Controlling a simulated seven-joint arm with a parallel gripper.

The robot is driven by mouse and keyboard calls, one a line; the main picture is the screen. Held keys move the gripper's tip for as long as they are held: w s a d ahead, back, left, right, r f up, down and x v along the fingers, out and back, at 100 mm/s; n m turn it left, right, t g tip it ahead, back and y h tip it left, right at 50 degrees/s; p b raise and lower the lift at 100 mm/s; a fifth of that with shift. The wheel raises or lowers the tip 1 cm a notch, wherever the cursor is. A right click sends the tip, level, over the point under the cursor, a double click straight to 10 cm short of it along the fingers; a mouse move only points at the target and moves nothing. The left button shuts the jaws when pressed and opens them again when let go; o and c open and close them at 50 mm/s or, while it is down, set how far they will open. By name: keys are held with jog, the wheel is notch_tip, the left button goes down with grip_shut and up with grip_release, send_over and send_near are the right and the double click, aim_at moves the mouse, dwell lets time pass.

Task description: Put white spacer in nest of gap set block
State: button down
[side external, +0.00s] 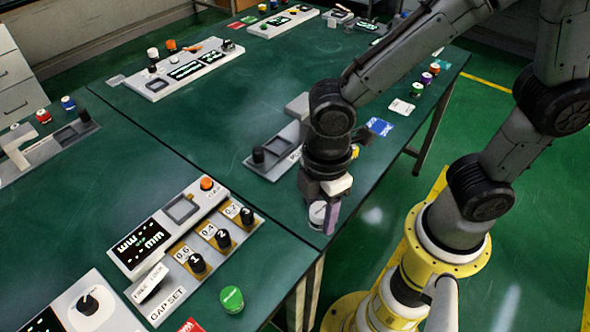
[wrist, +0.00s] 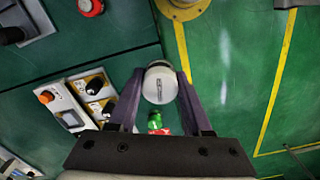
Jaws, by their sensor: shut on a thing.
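The white spacer (side external: 317,213) is a round white piece with a dark mark on its top, seen closely in the wrist view (wrist: 160,86). My gripper (side external: 324,218) is shut on it, with one purple finger on each side of it in the wrist view (wrist: 160,78). It is held near the table's right edge, right of the gap set block (side external: 225,213). The block has a display, an orange button, several numbered black knobs and a square grey recess, apparently the nest (side external: 182,209). The recess looks empty and also shows in the wrist view (wrist: 72,119).
A grey panel with a black knob (side external: 258,156) lies behind my gripper. Green tabletop between block and gripper is clear.

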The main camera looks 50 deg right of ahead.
jog(key=w+d+f+m, duration=0.3)
jog(key=w+d+m, duration=0.1)
jog(key=w+d, duration=0.1)
jog(key=w+d+f+m, duration=0.3)
jog(key=w+d+m, duration=0.2)
jog(key=w+d, duration=0.1)
jog(key=w+d+f+m, duration=0.3)
jog(key=w+d+m, duration=0.1)
jog(key=w, duration=0.3)
jog(key=shift+w+d+f+m, duration=0.1)
jog(key=shift+w+d+m, duration=0.3)
jog(key=shift+d, duration=0.3)
jog(key=s+n, duration=0.2)
jog(key=shift+s+a, duration=0.15)
jog(key=shift+s, duration=0.2)
jog(key=s+a+r+n, duration=0.5)
jog(key=s+a+n, duration=0.2)
jog(key=s+a, duration=0.1)
jog(key=s+a+r+n, duration=0.5)
jog(key=s+a+n, duration=0.2)
jog(key=s, duration=0.4)
jog(key=shift+s+a, duration=0.15)
jog(key=shift+a, duration=0.65)
